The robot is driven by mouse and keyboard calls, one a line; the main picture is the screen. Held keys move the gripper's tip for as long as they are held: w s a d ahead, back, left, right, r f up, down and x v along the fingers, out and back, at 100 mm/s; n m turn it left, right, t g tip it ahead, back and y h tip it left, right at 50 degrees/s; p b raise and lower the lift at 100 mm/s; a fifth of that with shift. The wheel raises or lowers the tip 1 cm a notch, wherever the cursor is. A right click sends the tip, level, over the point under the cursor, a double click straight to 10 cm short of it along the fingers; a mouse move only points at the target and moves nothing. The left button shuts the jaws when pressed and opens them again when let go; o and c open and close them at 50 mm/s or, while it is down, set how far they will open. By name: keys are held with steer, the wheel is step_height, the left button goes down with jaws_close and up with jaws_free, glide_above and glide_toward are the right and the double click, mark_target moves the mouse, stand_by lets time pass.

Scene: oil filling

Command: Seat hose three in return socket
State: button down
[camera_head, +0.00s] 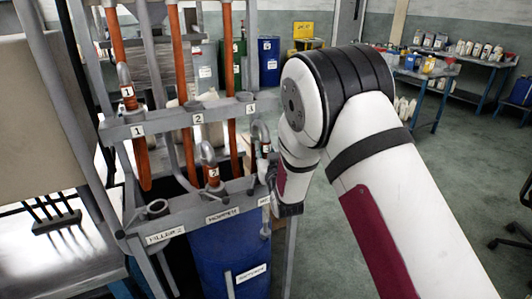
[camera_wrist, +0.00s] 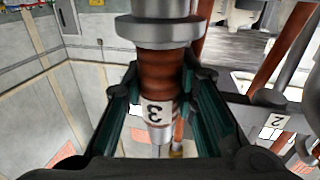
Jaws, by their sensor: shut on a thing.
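My gripper (camera_wrist: 159,82) is shut on hose three (camera_wrist: 157,113), a reddish-brown sleeve with a white "3" label, upside down in the wrist view. A grey metal collar sits above the sleeve there. In the head view the curved grey end of hose three (camera_head: 262,136) stands beside my gripper, close to the right end of the lower bar. The socket marked 3 (camera_head: 246,97) is on the upper bar; no nozzle shows in it. My wrist partly hides the right end of the lower bar, so I cannot tell whether the hose's tip touches a socket.
Nozzle one (camera_head: 126,88) stands at the upper bar's socket 1. Nozzle two (camera_head: 210,160) stands at the lower bar (camera_head: 190,218). A blue drum (camera_head: 225,252) is below. Orange hoses hang through the rack. Open floor lies to the right, with blue tables (camera_head: 440,72) behind.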

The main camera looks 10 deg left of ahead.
steer(key=shift+f, duration=0.2)
steer(key=shift+f+b, duration=0.6)
steer(key=shift+f, duration=0.55)
steer(key=c, duration=1.2)
jaws_free()
steer(key=shift+o, duration=0.7)
steer(key=shift+f, duration=0.15)
steer(key=shift+s, duration=0.15)
steer(key=shift+p+v, duration=1.1)
steer(key=shift+v, duration=1.3)
